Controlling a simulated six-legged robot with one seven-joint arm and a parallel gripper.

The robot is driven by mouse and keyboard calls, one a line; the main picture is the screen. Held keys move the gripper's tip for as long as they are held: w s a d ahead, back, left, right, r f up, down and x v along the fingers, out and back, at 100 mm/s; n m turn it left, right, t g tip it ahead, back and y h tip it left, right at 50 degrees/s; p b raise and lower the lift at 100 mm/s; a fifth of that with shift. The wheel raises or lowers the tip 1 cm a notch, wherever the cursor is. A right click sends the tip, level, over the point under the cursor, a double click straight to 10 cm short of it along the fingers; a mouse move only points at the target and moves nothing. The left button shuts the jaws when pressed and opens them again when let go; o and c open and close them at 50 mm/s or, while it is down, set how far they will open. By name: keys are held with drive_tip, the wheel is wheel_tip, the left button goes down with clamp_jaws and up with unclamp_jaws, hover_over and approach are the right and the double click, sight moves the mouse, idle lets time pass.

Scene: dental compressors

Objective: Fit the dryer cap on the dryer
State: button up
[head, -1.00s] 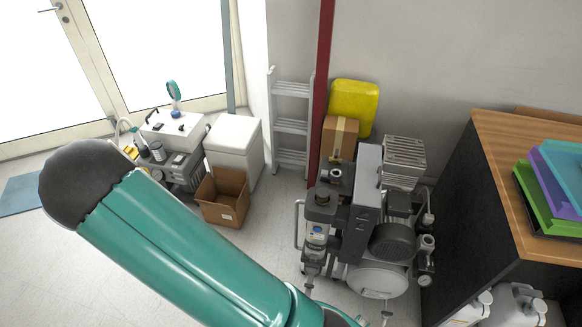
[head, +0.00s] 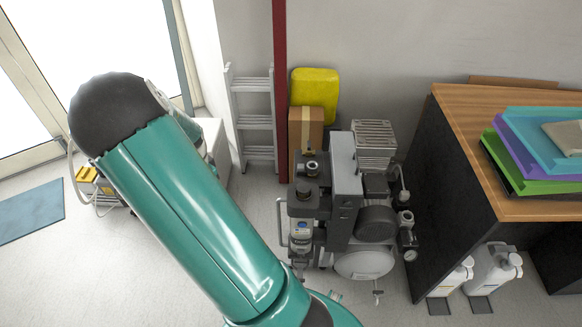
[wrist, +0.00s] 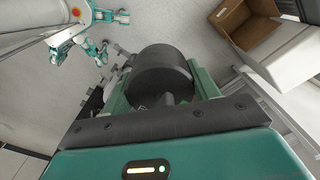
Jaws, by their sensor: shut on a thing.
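My gripper (wrist: 158,92) shows in the wrist view, with its green fingers on either side of a wide dark grey cylinder, the dryer cap (wrist: 160,66). It is shut on the cap and holds it off the floor. In the head view the gripper and cap are hidden, and my green arm fills the left middle. The compressor unit (head: 345,185) stands on the floor right of my arm in the head view. An upright column with a label, which looks like the dryer (head: 300,230), is at its left front. Its top is too small to make out clearly.
A wooden-topped cabinet (head: 455,115) with coloured trays (head: 540,150) stands close right of the compressor. White jugs (head: 492,268) are below. A ladder (head: 252,118), cardboard box (head: 307,124) and yellow container (head: 315,92) are behind. An open box (wrist: 247,25) shows in the wrist view.

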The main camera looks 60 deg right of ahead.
drive_tip(key=s+d+m, duration=0.5)
drive_tip(key=d+m, duration=0.1)
wheel_tip(320, 180, up, 4)
drive_tip(key=m, duration=1.8)
hover_over(304, 187)
drive_tip(key=shift+w+a, duration=0.15)
drive_tip(key=shift+w, duration=0.25)
drive_tip(key=shift+s+r, duration=0.1)
drive_tip(key=shift+s, duration=0.25)
drive_tip(key=shift+f, duration=2.7)
drive_tip(key=shift+f, duration=0.1)
drive_tip(key=shift+f, duration=1.7)
drive_tip(key=o, duration=1.1)
drive_tip(key=shift+o, duration=0.2)
